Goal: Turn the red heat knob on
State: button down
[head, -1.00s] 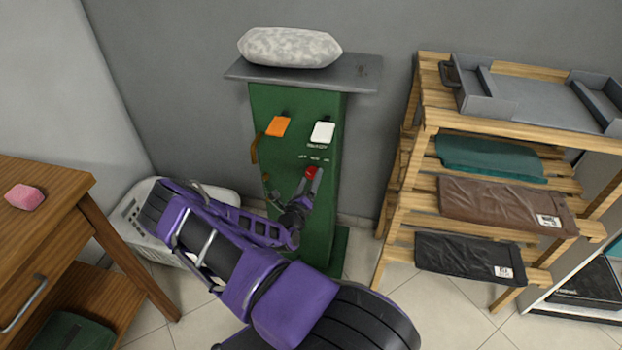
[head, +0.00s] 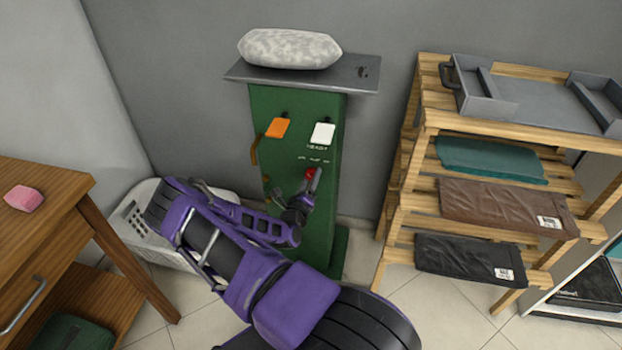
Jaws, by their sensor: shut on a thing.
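The red heat knob (head: 310,173) is on the front of the green press column (head: 290,150), below small printed markings. My gripper (head: 311,182) is at the knob, with its jaws shut on it. The fingers hide part of the knob, so its exact angle cannot be told. Above it on the column are an orange tag or switch (head: 277,127) at left and a white one (head: 323,133) at right.
A grey shelf top (head: 360,75) holding a speckled cushion (head: 289,48) caps the column. A wooden rack (head: 400,190) with folded cloths stands right. A white basket (head: 130,222) and a wooden table (head: 60,190) with a pink block (head: 24,198) are at left.

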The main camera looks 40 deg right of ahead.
jog(key=shift+r+p, duration=0.1)
jog(key=shift+p, duration=0.2)
jog(key=m+p, duration=0.2)
jog(key=m, duration=0.1)
jog(key=shift+r+m+p, duration=0.1)
jog(key=shift+m+p, duration=0.3)
jog(key=m+y+p, duration=0.1)
jog(key=m+p, duration=0.5)
jog(key=m, duration=0.3)
jog(key=shift+f+m+p, duration=0.2)
jog(key=shift+m+p, duration=0.2)
jog(key=shift+m, duration=1.7)
jog(key=shift+c, duration=1.5)
grip_release()
jog(key=shift+t+y, duration=0.3)
